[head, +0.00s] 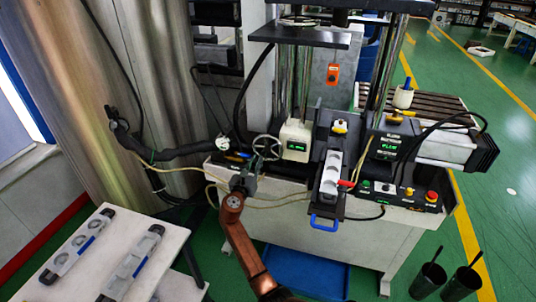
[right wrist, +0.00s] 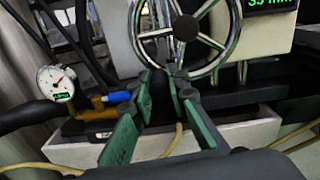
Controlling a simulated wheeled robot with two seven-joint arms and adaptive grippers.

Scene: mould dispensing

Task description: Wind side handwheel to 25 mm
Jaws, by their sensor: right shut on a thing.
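The side handwheel (head: 266,147) is a spoked metal wheel on the left of the machine, beside a pale box with a green display (head: 297,147). In the right wrist view the handwheel (right wrist: 227,35) fills the top middle, and the partly cut-off display (right wrist: 270,4) seems to read 35 mm. My right gripper (head: 245,180) is in front of and below the wheel. In the right wrist view its green-lined fingers (right wrist: 161,76) reach the lower rim and are shut on it; the exact contact is hard to see. My left gripper is not in view.
A round gauge (right wrist: 57,84) and a blue-tipped yellow fitting (right wrist: 105,103) sit left of the wheel. Pale hoses (head: 285,203) hang along the machine front. A white table (head: 75,228) with grey moulds stands at lower left. Two black cups (head: 462,284) stand at lower right.

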